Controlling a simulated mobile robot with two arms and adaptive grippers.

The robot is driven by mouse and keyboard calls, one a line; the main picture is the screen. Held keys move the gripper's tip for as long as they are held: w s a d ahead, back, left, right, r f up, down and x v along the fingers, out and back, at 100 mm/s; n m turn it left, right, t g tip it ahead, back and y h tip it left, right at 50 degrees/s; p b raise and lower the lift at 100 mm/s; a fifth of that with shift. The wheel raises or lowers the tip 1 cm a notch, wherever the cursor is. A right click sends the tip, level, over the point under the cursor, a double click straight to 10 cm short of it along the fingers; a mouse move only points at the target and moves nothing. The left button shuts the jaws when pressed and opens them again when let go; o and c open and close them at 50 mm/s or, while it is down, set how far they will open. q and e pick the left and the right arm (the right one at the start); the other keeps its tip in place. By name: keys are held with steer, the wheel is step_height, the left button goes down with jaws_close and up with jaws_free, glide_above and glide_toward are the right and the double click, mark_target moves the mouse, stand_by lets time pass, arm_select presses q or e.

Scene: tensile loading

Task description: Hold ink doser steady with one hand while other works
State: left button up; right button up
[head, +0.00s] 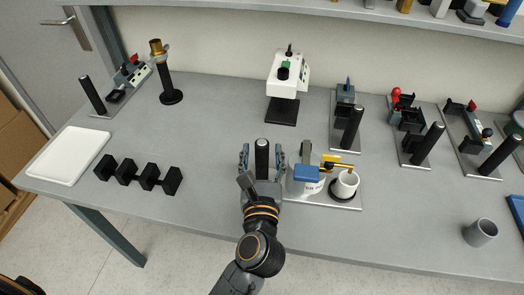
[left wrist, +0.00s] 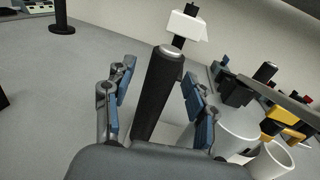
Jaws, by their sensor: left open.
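The ink doser (head: 308,180) has a white body with dark lettering, a blue part on top and a yellow part beside it. It stands on a grey plate (head: 325,204) near the front edge of the table, with a white cup (head: 346,184) at its right. A black upright post (head: 262,160) with a metal top stands just left of it. My left gripper (head: 261,152) is open, with one finger on each side of the post. In the left wrist view the post (left wrist: 158,90) stands between the spread fingers with gaps visible. My gripper hides the post's foot. My right gripper is not seen.
A black block rack (head: 138,175) and a white tray (head: 68,156) lie at the left. A white device (head: 286,78) stands at the back. Other stations with black posts (head: 352,127) fill the right side. A grey cup (head: 480,233) is at the front right.

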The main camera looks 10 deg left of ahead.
arm_select(q)
steer(key=shift+w+a, duration=0.1)
steer(key=shift+w, duration=0.35)
